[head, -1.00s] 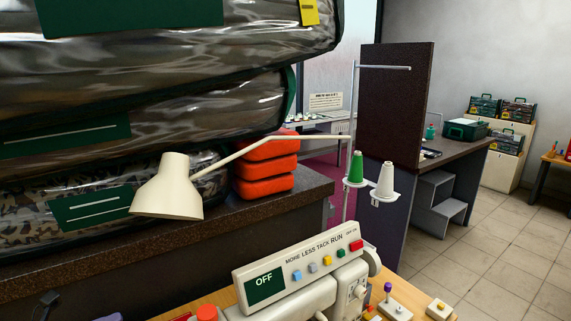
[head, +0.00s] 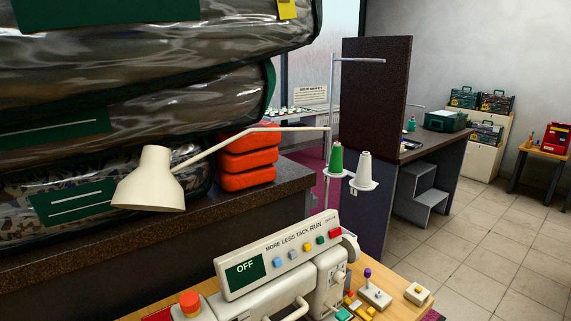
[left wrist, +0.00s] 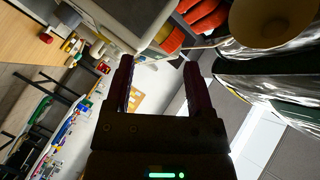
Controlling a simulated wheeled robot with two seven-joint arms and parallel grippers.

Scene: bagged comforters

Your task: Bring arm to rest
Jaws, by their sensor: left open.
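My left gripper (left wrist: 157,85) shows in the left wrist view with its two dark fingers apart and nothing between them. Beyond the fingers are a red-orange round knob and part of the white machine, seen at a steep tilt. Neither gripper is in the head view. In the head view the sewing machine (head: 285,262) stands on a wooden table, its panel screen reading OFF. Bagged comforters (head: 130,100) are stacked on a dark counter at the left. My right gripper is not in view.
A cream lamp (head: 150,182) reaches across in front of the stack. A thread stand holds a green spool (head: 336,158) and a white spool (head: 364,168). Orange folded bundles (head: 247,160) sit on the counter. Tiled floor (head: 470,260) at the right is clear.

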